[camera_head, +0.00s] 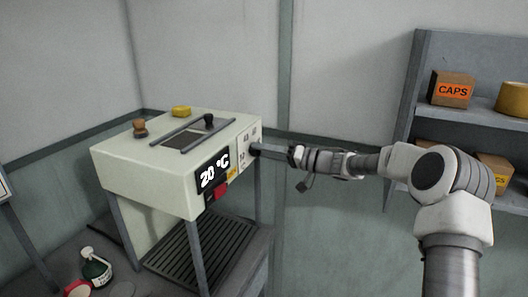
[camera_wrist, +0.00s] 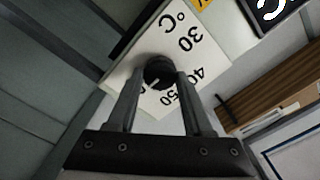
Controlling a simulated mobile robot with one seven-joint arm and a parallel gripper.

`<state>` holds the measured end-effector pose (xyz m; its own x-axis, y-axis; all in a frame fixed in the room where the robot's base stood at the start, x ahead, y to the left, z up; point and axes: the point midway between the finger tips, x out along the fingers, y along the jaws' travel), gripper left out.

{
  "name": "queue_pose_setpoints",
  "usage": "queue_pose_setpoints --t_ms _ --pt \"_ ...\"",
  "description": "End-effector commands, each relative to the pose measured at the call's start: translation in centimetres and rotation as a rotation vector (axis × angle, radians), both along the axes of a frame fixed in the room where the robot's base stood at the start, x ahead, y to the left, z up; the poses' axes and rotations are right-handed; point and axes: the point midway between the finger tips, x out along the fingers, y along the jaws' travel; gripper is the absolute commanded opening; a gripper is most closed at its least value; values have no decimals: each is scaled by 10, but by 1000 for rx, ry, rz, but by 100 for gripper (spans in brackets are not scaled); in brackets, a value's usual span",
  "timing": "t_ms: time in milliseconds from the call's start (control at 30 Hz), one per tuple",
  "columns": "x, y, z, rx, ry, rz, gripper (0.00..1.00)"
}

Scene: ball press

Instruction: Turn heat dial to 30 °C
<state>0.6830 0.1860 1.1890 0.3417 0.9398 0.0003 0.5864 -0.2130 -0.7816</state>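The heat dial (camera_wrist: 159,72) is a round black knob on a white panel, with a pale mark near its lower left edge. The printed 30 °C (camera_wrist: 182,34), 40 and 50 show around its right and lower side in the wrist view. My gripper (camera_wrist: 161,77) has one finger on each side of the dial, and both fingertips appear to touch it. The machine's display (camera_head: 213,172) reads 20 °C.
The pale press machine (camera_head: 140,177) stands on legs, with a red button (camera_head: 221,193) below the display. A stamp-like knob (camera_head: 140,127) and yellow object (camera_head: 182,111) are on top.

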Motion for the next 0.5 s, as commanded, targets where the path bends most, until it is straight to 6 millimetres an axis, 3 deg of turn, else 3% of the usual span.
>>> queue_pose_setpoints --t_ms 33,200,500 --pt "0 0 0 0 0 0 33" --pt "0 0 0 0 0 0 2" --pt "0 0 0 -9 -25 0 0"
